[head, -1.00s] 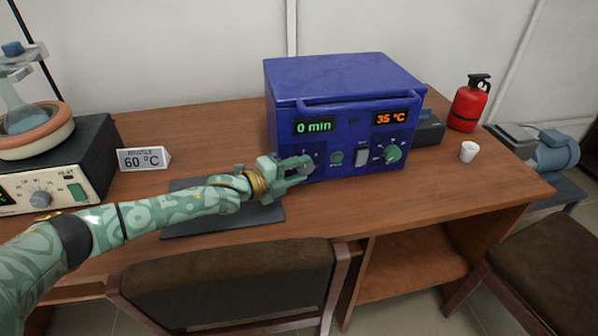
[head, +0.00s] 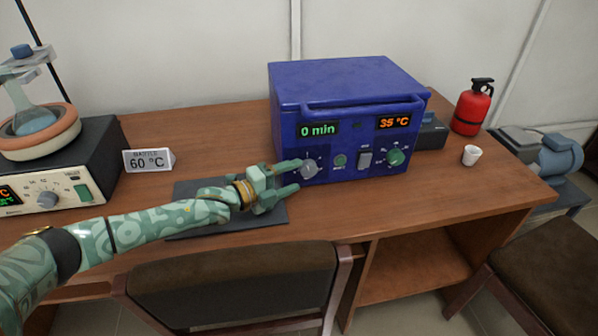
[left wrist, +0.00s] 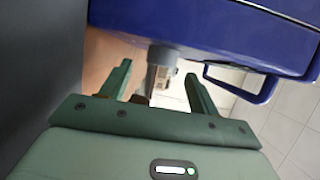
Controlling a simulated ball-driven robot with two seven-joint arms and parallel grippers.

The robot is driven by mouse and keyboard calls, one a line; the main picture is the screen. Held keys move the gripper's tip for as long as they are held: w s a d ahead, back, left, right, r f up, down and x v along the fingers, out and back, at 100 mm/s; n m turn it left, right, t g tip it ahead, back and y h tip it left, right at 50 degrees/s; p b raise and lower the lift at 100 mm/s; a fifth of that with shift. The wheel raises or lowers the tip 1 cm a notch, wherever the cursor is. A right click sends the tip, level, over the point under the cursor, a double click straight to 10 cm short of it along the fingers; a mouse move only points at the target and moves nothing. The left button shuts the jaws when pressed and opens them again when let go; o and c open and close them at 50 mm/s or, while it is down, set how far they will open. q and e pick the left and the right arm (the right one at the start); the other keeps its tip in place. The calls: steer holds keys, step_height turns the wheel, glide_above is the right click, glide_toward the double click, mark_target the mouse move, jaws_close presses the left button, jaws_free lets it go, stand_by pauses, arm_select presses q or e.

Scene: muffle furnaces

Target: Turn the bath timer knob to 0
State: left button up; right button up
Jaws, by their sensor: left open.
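The blue bath (head: 345,100) stands on the wooden desk. Its left display (head: 319,129) reads 0 min and its right display (head: 394,122) reads 35 °C. The grey timer knob (head: 308,168) is below the left display. My right gripper is not in view.
A green temperature knob (head: 396,157) and a switch (head: 365,158) sit right of the timer knob. A dark mat (head: 262,216) lies under my gripper. A chair (head: 235,280) is in front.

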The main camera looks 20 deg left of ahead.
arm_select(q)
steer(key=v, duration=0.1)
steer(key=p+v, duration=0.1)
steer(key=v, duration=0.1)
steer(key=shift+s+r, duration=0.1)
steer(key=shift+r, duration=0.15)
steer(key=shift+s+a+f, duration=0.15)
steer(key=shift+s+a, duration=0.15)
steer(key=shift+s, duration=0.1)
